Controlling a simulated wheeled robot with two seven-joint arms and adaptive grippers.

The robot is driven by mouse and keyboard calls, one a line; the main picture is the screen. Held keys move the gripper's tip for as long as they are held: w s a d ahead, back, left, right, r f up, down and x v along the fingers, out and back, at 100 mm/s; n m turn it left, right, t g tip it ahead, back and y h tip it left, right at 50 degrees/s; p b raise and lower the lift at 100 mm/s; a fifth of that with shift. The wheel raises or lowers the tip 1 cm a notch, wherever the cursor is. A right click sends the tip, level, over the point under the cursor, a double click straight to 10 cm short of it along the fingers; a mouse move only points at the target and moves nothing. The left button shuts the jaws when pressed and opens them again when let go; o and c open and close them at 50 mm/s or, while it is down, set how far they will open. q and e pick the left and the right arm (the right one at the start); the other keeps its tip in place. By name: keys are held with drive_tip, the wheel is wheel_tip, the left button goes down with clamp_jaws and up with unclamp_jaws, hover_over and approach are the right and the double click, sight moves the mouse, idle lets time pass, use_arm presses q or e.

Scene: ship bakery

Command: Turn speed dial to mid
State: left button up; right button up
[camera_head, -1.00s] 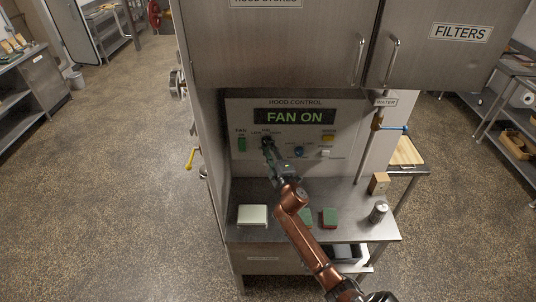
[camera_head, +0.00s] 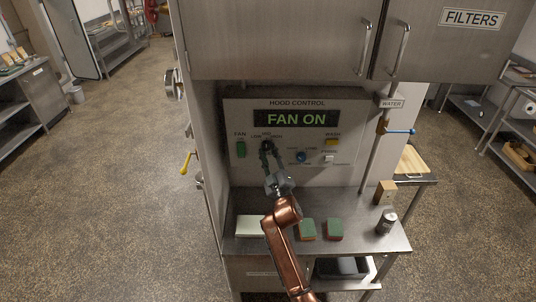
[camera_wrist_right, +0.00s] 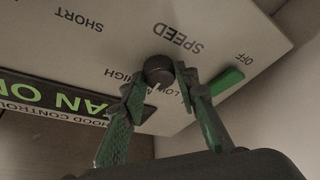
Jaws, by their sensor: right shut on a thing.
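The speed dial (camera_head: 267,146) is a small black knob on the hood control panel, below the lit FAN ON display (camera_head: 296,118). In the right wrist view the dial (camera_wrist_right: 158,69) shows upside down, with a pale pointer mark between the LOW and HIGH labels. My right gripper (camera_head: 267,150) reaches up to the dial from below. In the right wrist view its green-padded fingers (camera_wrist_right: 160,77) stand on either side of the knob, shut on it. The MID label is hard to read there. My left gripper is out of view.
Sponges (camera_head: 307,229), a white block (camera_head: 251,226) and a shaker (camera_head: 387,222) stand on the counter.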

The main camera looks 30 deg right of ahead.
drive_tip(key=shift+f, duration=0.1)
drive_tip(key=o, duration=1.1)
drive_tip(key=shift+o, duration=0.2)
drive_tip(key=shift+s, duration=0.1)
drive_tip(key=v, duration=1.2)
